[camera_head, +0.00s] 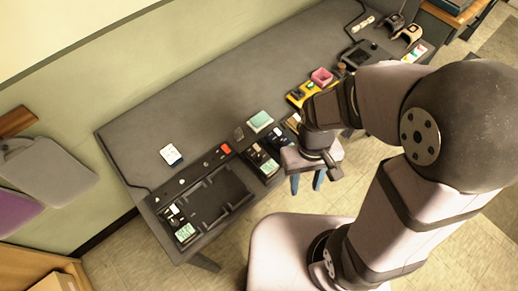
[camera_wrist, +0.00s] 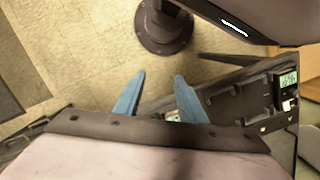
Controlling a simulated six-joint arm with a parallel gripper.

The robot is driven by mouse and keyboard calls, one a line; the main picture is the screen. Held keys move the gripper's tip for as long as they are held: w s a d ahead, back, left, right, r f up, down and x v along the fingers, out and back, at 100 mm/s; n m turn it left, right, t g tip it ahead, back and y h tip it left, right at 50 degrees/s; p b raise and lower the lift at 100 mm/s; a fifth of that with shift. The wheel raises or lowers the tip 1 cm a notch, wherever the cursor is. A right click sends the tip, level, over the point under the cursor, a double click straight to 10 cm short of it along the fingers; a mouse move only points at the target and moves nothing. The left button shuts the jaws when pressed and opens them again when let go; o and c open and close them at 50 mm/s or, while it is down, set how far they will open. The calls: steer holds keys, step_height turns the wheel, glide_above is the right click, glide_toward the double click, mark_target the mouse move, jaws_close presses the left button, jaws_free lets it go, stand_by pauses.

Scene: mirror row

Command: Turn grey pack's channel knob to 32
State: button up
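My gripper (camera_head: 307,190) has two blue fingers, set apart with nothing held between them. They also show in the wrist view (camera_wrist: 157,85). In the head view they hang past the table's front edge, right of a dark pack (camera_head: 263,160) with a small green screen. In the wrist view a small green screen (camera_wrist: 172,117) shows low between the fingers, mostly hidden by my gripper. Another dark pack (camera_head: 180,224) with a green screen sits at the table's left end. I cannot tell which pack is the grey one, nor read any channel knob or number.
The dark table (camera_head: 190,100) runs from lower left to upper right. An empty black tray (camera_head: 218,198) lies between the two packs. A teal-topped box (camera_head: 260,121), a yellow device (camera_head: 297,97) and a pink container (camera_head: 321,76) stand further right. My arm hides part of the front edge.

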steer(key=w+a+n+p, duration=0.1)
steer(key=a+n+p, duration=0.1)
steer(key=a, duration=0.3)
steer(key=n+t, duration=0.2)
steer(key=n, duration=0.2)
glide_above(259, 157)
steer(key=shift+s+f, duration=0.15)
steer(key=shift+f, duration=0.05)
steer(key=shift+n, duration=0.4)
steer(key=shift+f+p, duration=0.85)
steer(key=shift+f, duration=2.8)
jaws_close()
